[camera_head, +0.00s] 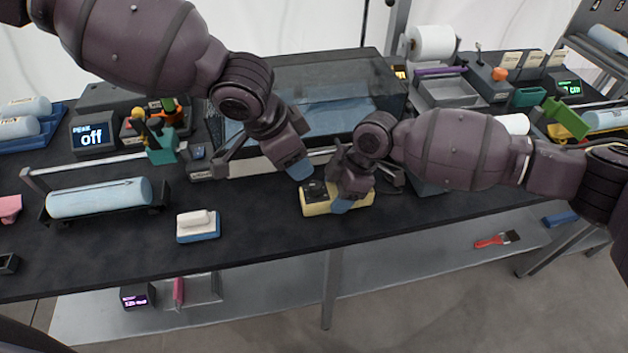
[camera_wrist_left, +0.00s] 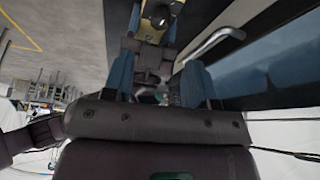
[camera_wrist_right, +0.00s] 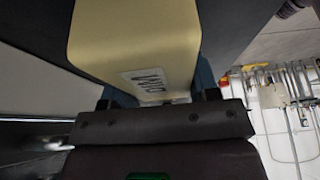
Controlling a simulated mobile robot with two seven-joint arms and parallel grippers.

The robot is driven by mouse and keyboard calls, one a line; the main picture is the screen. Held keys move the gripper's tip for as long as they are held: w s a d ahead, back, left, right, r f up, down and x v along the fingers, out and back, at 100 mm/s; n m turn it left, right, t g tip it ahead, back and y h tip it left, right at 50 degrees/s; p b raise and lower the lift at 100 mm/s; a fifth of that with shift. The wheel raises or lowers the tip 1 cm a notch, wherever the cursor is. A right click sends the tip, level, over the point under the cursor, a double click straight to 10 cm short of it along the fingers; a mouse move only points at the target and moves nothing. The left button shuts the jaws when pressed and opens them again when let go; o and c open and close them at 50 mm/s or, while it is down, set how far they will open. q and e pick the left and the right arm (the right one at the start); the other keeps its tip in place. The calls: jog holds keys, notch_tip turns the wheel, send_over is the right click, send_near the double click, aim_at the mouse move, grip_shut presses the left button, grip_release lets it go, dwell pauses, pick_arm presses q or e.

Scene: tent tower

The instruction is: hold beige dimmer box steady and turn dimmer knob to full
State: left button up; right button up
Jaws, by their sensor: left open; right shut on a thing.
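The beige dimmer box (camera_head: 318,208) sits on the dark table near its front edge, with a dark top and a dark knob (camera_head: 314,187). My right gripper (camera_head: 345,188) is shut on the box; its jaws are on either side of the beige body (camera_wrist_right: 135,45) in the right wrist view. My left gripper (camera_head: 299,168) is open and empty, just above and left of the knob. In the left wrist view, the knob (camera_wrist_left: 157,16) lies beyond the open fingers (camera_wrist_left: 158,80), not between them. The knob's exact setting is too small to read.
A white-topped blue block (camera_head: 198,226) and a pale blue roll (camera_head: 98,198) on a stand lie to the left. A clear-lidded case (camera_head: 345,90) stands behind the box. The front table strip is mostly clear.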

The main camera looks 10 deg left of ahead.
aim_at(315, 185)
pick_arm(q)
jog(key=x, duration=0.9)
jog(key=shift+f, duration=0.15)
jog(key=shift+c, duration=0.3)
jog(key=c, duration=0.8)
jog(key=shift+c, duration=0.2)
jog(key=shift+m, duration=0.3)
jog(key=shift+m+g, duration=0.6)
jog(key=shift+m, duration=0.5)
jog(key=o, duration=0.9)
